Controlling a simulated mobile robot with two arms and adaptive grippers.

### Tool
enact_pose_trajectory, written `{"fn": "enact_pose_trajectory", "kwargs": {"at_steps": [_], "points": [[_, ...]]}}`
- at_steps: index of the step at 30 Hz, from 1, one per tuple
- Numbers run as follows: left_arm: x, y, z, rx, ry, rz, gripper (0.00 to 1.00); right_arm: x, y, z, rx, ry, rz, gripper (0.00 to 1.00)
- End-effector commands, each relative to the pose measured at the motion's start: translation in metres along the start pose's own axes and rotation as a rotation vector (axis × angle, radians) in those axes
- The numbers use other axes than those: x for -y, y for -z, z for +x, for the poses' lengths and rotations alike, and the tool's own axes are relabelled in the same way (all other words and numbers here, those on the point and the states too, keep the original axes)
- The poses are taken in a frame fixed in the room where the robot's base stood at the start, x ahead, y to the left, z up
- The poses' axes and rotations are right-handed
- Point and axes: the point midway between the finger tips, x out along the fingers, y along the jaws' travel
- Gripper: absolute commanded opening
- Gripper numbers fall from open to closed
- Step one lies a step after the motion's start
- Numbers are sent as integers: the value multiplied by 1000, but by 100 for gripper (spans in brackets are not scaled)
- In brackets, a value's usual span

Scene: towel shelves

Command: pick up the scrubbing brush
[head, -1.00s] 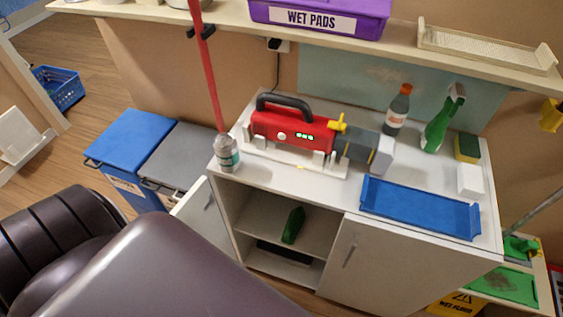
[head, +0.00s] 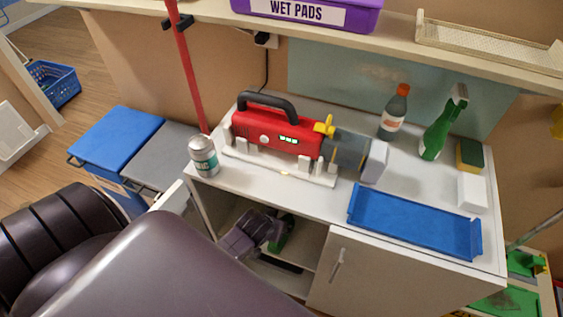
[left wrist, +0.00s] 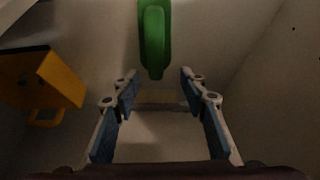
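A green, long object (head: 282,232), which looks like the scrubbing brush, lies on the open shelf of the white cabinet. My left gripper (head: 272,226) reaches into this compartment and partly hides it in the head view. In the left wrist view, the narrow end of the green brush (left wrist: 155,40) points toward my left gripper (left wrist: 160,88). The two blue-padded fingers are apart with nothing between them, and the brush end is just beyond the fingertips, roughly centred. My right gripper is out of view.
A yellow object (left wrist: 45,80) is left of the fingers in the wrist view. The cabinet top holds a red machine (head: 275,133), a can (head: 203,157), bottles and a blue tray (head: 413,222). The right cabinet door (head: 375,275) is shut beside the opening.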

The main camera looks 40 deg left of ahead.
Motion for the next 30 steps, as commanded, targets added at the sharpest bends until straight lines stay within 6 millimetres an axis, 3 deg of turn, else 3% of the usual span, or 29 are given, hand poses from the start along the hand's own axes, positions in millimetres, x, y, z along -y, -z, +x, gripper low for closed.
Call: {"fn": "enact_pose_trajectory", "kwargs": {"at_steps": [18,27,30], "points": [[-8,-9,68,1,-1,2,40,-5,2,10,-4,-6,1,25],[-7,-9,72,1,-1,2,40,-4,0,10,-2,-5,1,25],[-7,-9,71,1,-1,2,30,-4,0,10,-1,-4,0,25]]}}
